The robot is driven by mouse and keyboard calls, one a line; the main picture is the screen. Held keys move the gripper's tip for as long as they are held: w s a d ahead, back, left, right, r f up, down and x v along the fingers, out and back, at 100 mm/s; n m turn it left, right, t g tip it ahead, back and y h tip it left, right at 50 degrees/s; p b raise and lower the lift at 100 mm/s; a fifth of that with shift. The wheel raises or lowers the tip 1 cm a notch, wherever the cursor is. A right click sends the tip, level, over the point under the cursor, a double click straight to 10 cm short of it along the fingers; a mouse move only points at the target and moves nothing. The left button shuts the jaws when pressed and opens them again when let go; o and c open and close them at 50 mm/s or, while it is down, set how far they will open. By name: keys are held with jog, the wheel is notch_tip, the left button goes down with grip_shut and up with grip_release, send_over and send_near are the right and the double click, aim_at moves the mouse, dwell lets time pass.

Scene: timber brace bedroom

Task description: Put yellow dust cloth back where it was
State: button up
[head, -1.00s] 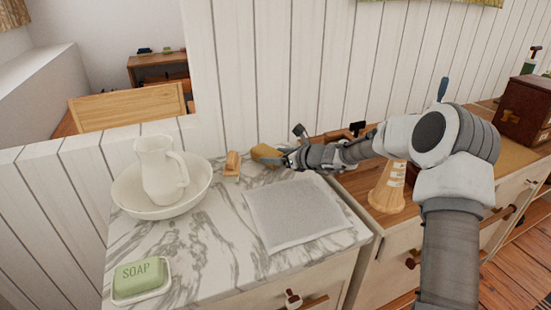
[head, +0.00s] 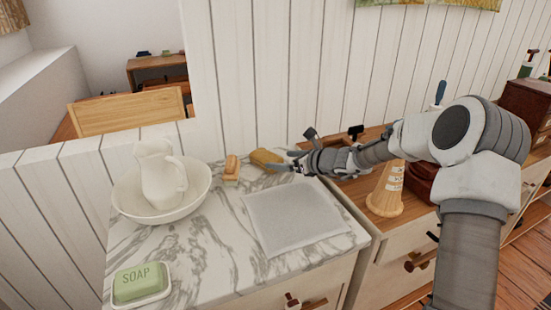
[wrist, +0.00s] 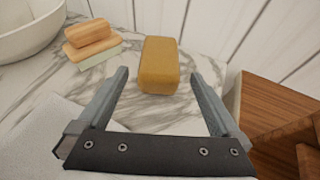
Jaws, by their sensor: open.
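The yellow dust cloth (head: 265,157) is a mustard-yellow block-like bundle lying on the marble top near the white plank wall. In the wrist view the cloth (wrist: 159,66) lies just beyond and between my fingertips, apart from both fingers. My gripper (head: 282,164) is open and empty, low over the marble top at the cloth's right side; its two fingers also show in the wrist view (wrist: 158,80).
A wooden brush (head: 232,168) lies left of the cloth. A white basin with a jug (head: 160,178), a soap dish (head: 141,284) and a pale grey mat (head: 295,218) share the marble top. A wooden cone (head: 386,190) stands on the lower cabinet at right.

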jog(key=p+v, duration=0.1)
jog(key=v, duration=0.6)
jog(key=shift+s+d+r, duration=0.2)
jog(key=shift+s+d, duration=0.05)
